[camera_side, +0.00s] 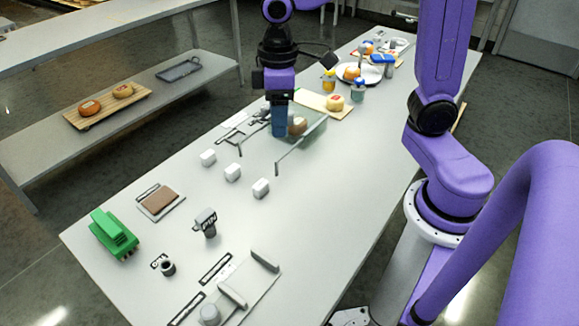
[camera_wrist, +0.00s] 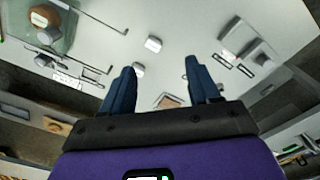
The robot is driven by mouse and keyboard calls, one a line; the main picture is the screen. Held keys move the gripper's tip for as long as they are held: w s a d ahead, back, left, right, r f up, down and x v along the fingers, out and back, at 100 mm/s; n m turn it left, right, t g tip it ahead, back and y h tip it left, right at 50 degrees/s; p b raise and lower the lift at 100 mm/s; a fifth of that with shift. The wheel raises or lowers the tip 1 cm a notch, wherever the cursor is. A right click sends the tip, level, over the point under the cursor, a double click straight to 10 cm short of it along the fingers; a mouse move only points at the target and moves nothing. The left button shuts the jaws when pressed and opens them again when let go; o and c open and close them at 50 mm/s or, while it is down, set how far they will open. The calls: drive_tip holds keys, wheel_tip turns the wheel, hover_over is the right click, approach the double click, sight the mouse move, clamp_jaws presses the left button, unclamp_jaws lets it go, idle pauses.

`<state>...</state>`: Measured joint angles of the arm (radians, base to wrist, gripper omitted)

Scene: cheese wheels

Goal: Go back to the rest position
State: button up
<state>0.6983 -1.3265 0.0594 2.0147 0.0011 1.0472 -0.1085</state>
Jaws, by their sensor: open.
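My gripper (camera_side: 278,122) hangs above the far half of the table in the side view, pointing down, next to a cheese wheel (camera_side: 297,125) on a glassy plate (camera_side: 312,131). In the wrist view my gripper (camera_wrist: 157,82) has its two blue fingers wide apart with nothing between them. The cheese wheel (camera_wrist: 42,17) on the plate shows at the upper left there, away from the fingers. Whether the gripper touches the plate cannot be told from the side view.
White blocks (camera_side: 232,172) stand mid-table. A green object (camera_side: 113,233), a brown pad (camera_side: 159,201) and a grey device (camera_side: 206,222) are at the near end. More cheese wheels sit on a board (camera_side: 345,110) and a white plate (camera_side: 372,76). A lower shelf (camera_side: 150,112) holds others.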

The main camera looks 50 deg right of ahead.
drive_tip(key=s+d+f+n, duration=0.1)
drive_tip(key=s+n, duration=0.1)
drive_tip(key=s, duration=0.7)
drive_tip(key=s+d+f+n, duration=0.2)
drive_tip(key=s, duration=0.7)
drive_tip(key=shift+d+f, duration=0.2)
drive_tip(key=shift+d, duration=0.05)
